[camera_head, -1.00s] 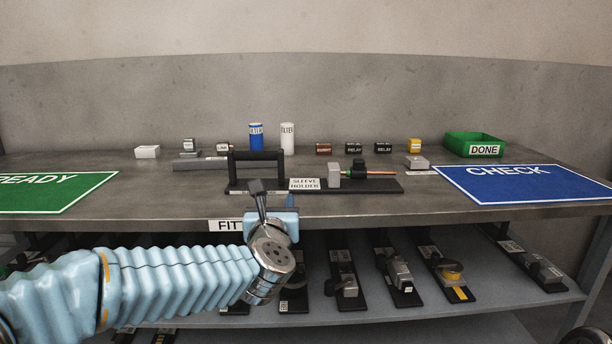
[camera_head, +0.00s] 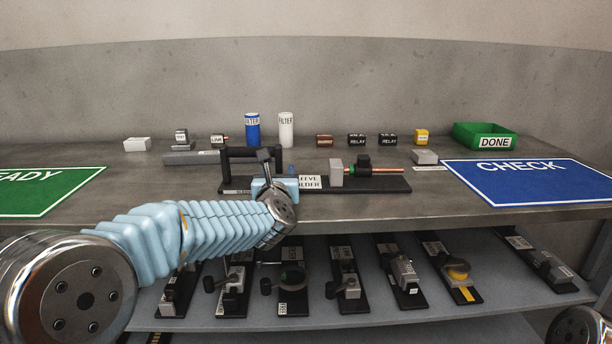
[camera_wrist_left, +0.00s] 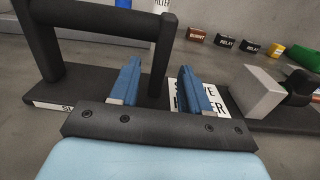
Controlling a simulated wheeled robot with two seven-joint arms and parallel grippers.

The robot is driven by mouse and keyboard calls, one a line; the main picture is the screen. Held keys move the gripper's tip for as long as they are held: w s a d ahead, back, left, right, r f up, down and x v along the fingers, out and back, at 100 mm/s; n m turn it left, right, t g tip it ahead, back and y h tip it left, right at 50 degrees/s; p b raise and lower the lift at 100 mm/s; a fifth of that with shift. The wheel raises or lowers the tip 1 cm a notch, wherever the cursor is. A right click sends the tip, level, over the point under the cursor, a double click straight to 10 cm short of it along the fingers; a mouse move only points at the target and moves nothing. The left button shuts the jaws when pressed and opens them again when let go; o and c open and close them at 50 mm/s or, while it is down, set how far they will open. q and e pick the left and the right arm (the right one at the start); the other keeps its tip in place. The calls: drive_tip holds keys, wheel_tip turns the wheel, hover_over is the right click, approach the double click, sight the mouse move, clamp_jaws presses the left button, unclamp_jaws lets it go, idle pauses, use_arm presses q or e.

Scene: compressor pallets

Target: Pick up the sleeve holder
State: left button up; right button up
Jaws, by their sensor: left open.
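The sleeve holder is a long black base (camera_head: 395,187) on the table, with an upright black handle (camera_head: 252,152) at its left end. In the left wrist view, the handle (camera_wrist_left: 98,17) stands just ahead and to the left. My left gripper (camera_wrist_left: 160,82) is open, its two blue fingers apart with nothing between them. In the head view, the left gripper (camera_head: 279,172) is at the holder's front, hiding part of the base and label.
Filter cans (camera_head: 286,130), relay boxes (camera_head: 357,140) and a green DONE bin (camera_head: 460,133) stand behind. A blue CHECK mat (camera_head: 530,185) lies right, a green READY mat (camera_head: 45,192) left. A lower shelf (camera_head: 375,308) holds several black-based fixtures.

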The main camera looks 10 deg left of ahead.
use_arm(q)
drive_tip(key=p+x, duration=0.1)
drive_tip(key=x, duration=0.3)
drive_tip(key=shift+w+a, duration=0.2)
drive_tip(key=shift+w, duration=0.05)
clamp_jaws()
idle(1.0)
drive_tip(key=shift+r, duration=0.15)
